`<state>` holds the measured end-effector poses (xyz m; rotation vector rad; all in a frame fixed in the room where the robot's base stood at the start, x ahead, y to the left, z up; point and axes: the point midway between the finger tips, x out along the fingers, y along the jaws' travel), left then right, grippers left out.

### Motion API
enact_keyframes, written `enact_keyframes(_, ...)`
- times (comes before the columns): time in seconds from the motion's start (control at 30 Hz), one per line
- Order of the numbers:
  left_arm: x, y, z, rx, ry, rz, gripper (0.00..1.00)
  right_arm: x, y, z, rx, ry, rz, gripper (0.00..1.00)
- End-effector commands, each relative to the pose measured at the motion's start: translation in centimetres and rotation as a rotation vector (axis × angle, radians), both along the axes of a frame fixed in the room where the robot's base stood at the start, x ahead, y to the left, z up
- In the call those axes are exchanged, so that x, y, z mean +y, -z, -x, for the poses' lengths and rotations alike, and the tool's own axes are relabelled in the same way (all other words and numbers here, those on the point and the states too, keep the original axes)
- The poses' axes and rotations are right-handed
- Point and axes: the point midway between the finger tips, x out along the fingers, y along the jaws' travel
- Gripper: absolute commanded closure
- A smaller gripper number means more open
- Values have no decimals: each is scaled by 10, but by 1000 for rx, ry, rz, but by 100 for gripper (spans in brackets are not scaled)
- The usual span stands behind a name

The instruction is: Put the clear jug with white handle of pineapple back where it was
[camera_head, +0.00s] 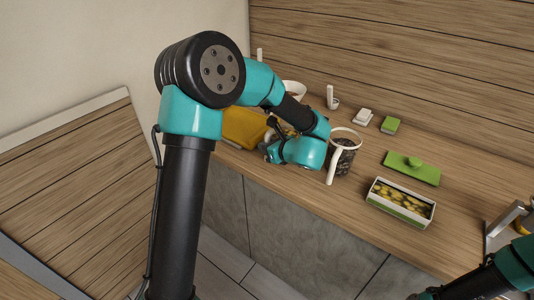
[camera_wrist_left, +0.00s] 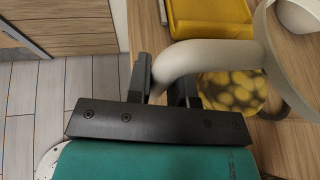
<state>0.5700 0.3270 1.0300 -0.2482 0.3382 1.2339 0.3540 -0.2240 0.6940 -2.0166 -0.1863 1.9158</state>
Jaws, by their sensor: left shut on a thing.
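The clear jug with white handle (camera_wrist_left: 232,93) shows in the left wrist view, with round yellow pieces inside. My left gripper (camera_wrist_left: 160,82) is shut on its white handle (camera_wrist_left: 208,57), one finger on each side. In the head view my left gripper (camera_head: 268,150) is near the counter's front edge, and my arm hides most of this jug. I cannot tell whether the jug touches the counter. A second jug (camera_head: 343,158), with dark contents and a white handle, stands just right of my left arm. My right gripper is out of view.
A yellow tray (camera_head: 243,128) lies left of my left gripper. A white bowl (camera_head: 293,88) stands behind my arm. A green lid (camera_head: 412,170) and a white box of yellow pieces (camera_head: 382,207) lie to the right. Small white (camera_head: 363,117) and green (camera_head: 390,125) items lie behind.

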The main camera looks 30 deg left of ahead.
Motion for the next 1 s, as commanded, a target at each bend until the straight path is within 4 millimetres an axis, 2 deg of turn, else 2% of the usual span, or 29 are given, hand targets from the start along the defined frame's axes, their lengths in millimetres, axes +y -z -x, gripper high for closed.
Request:
enact_keyframes(0.3, 5, 0, -7, -2, -2, -1, 100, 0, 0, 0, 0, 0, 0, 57)
enact_keyframes(0.6, 5, 34, -7, 0, -1, -1, 100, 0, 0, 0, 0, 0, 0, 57)
enact_keyframes(1.0, 5, 38, -7, -2, 0, -2, 100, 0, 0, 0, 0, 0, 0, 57)
